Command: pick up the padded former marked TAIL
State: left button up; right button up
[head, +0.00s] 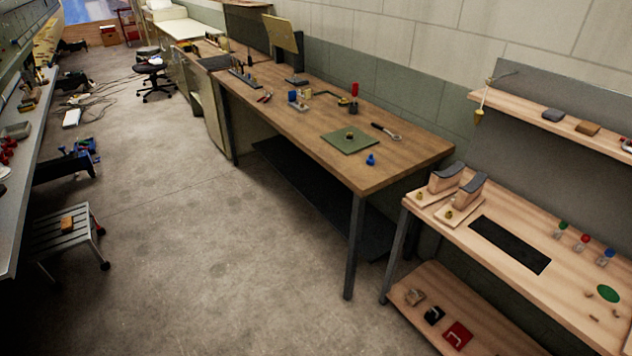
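Two padded formers stand side by side on the left end of the light wooden bench at the right of the head view. The nearer former (466,194) and the farther former (443,180) each have a pale wooden body and a curved dark grey pad on top. Each stands on a pale board with a small brass-coloured piece at its front. No marking is readable on either one, so I cannot tell which is TAIL. Neither of my grippers shows in the view.
The light bench (420,209) also holds a black mat (510,244), small coloured-top items and a green disc (608,293). A shelf (530,112) with a hanging brass plumb bob (479,115) is above. A brown workbench (300,127) adjoins at left. The concrete floor (200,260) in front is clear.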

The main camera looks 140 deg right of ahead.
aim_at(441, 184)
jog(key=l+u, duration=0.1)
jog(key=u, duration=1.65)
jog(key=k+u, duration=0.15)
jog(key=u, duration=0.25)
jog(key=k+j+u, duration=0.1)
jog(key=u, duration=0.3)
jog(key=k+j+u, duration=0.1)
jog(key=u, duration=0.25)
jog(key=k+j+u, duration=0.1)
jog(key=u, duration=0.3)
jog(key=k+j+u, duration=0.1)
jog(key=j+u, duration=0.2)
jog(key=k+j+u, duration=0.1)
jog(key=j+u, duration=0.55)
jog(key=k+j+u, duration=0.15)
jog(key=j, duration=0.4)
jog(key=j+u, duration=0.15)
jog(key=j, duration=1.5)
